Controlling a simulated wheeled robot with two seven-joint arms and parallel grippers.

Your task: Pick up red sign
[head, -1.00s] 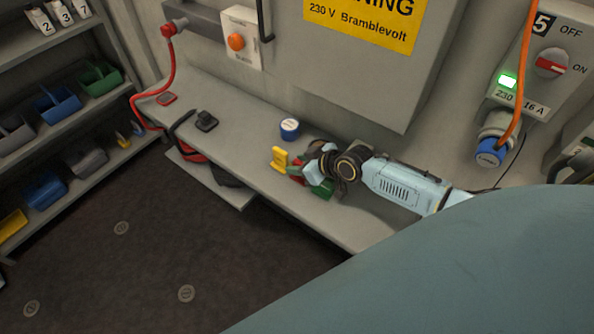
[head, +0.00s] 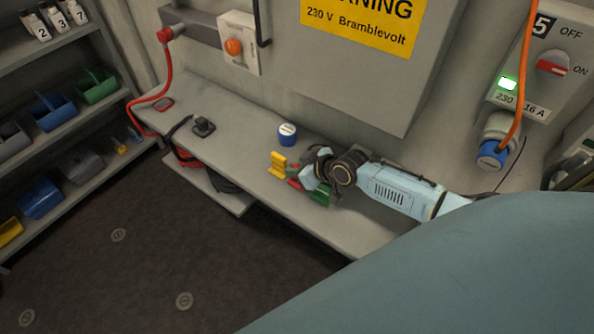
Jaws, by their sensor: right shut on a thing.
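My right gripper (head: 302,180) reaches in from the right, low over the grey bench. It is shut on the red sign (head: 294,184), of which only small red parts show between the fingers and the neighbouring signs. A yellow sign (head: 278,163) stands just left of the gripper. A green sign (head: 321,194) is just right of it, partly hidden by the gripper. I cannot tell whether the red sign is clear of the bench. My left gripper is not in view.
The bench (head: 240,133) holds a blue round item (head: 287,133), a black block (head: 204,127) and a flat red piece (head: 163,104). A wall cabinet (head: 370,70) rises behind. Shelves with bins (head: 97,85) stand at left. The bench between block and blue item is clear.

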